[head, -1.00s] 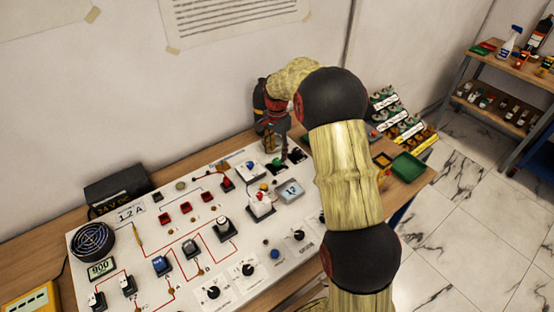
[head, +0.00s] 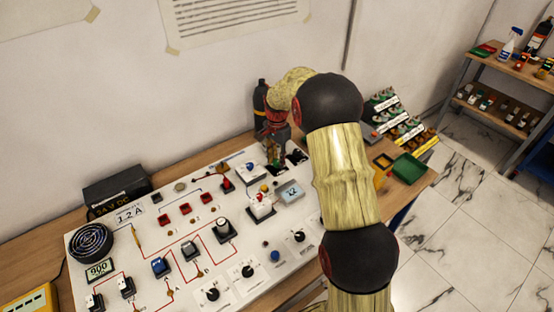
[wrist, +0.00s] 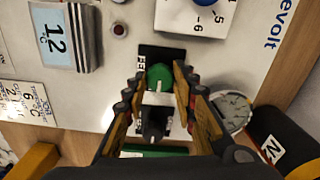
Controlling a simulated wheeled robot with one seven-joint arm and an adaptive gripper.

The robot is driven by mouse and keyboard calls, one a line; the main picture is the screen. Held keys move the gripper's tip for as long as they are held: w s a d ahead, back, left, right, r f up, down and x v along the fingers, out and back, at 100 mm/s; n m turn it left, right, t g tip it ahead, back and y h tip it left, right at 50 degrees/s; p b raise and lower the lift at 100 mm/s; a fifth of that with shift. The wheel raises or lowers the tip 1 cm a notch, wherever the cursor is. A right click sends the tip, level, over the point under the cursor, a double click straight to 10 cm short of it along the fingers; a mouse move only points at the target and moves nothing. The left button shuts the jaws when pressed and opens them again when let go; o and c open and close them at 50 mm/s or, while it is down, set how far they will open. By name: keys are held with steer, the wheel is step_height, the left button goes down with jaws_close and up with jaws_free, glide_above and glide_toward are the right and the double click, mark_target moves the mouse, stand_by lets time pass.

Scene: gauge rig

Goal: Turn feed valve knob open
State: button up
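A green knob (wrist: 159,73) with a white pointer mark sits on a black labelled plate (wrist: 164,54) in the wrist view; only part of the label, "FEE", is readable. My gripper (wrist: 161,78) is open, with one fingertip on each side of the green knob and small gaps seeming to remain. A black knob (wrist: 154,122) with a pale part above it shows further down between the fingers. In the head view my gripper (head: 277,150) points down at the far end of the white panel (head: 185,275), and my arm hides part of that area.
A digital display (wrist: 57,36) and a white block with a blue top (wrist: 195,14) are near the fingers. A round gauge (wrist: 233,110) and a dark cylinder (wrist: 280,140) stand close on the right. A green tray (head: 409,168) lies on the bench at right.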

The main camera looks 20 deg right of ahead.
steer(key=c, duration=0.6)
steer(key=shift+r+n+p, duration=0.1)
steer(key=shift+n+p, duration=0.2)
steer(key=n+p, duration=0.2)
steer(key=n, duration=0.1)
steer(key=shift+r+n, duration=0.1)
steer(key=shift+n, duration=0.2)
steer(key=n+p, duration=0.2)
steer(key=n, duration=0.1)
steer(key=shift+n, duration=0.4)
steer(key=n+p, duration=0.2)
steer(key=n, duration=0.3)
steer(key=shift+n+p, duration=0.55)
steer(key=shift+n, duration=1.85)
steer(key=o, duration=1.1)
